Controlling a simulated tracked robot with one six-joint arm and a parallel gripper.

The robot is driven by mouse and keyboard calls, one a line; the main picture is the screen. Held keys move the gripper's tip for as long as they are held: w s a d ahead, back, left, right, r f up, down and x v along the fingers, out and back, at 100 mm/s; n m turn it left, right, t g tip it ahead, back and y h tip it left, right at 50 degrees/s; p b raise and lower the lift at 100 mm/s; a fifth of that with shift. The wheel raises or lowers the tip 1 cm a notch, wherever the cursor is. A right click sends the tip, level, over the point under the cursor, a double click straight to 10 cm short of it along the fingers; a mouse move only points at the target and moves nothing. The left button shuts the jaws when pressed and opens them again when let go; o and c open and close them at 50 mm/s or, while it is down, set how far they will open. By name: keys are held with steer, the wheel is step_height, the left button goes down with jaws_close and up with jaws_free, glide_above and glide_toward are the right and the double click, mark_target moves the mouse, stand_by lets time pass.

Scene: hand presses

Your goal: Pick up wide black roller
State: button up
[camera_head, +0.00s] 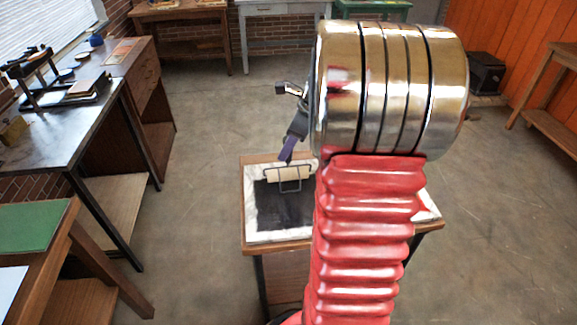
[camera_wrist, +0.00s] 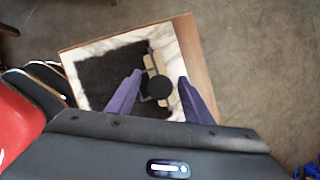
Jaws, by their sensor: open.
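A roller with a pale cylinder and a thin dark frame (camera_head: 288,174) sits at the back of a black inked patch on a white marbled slab (camera_head: 262,236). In the wrist view the roller's pale cylinder (camera_wrist: 152,66) and a round black knob (camera_wrist: 160,88) show between my fingers. My gripper (camera_head: 287,158) has purple fingers and hangs just above the roller in the head view. In the wrist view my gripper (camera_wrist: 161,78) is open, with one finger on each side of the knob. I cannot tell whether the fingers touch it.
The slab lies on a small wooden table (camera_head: 248,195), partly hidden behind my arm. At left stand a dark bench (camera_head: 60,128) with a hand press (camera_head: 45,80) and a desk with a green mat (camera_head: 28,226). Open concrete floor surrounds the small table.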

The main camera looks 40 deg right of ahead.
steer(key=shift+c, duration=0.2)
steer(key=c, duration=1)
steer(key=shift+r, duration=0.1)
step_height(320, 180, up, 10)
steer(key=shift+f, duration=0.25)
steer(key=shift+r, duration=0.2)
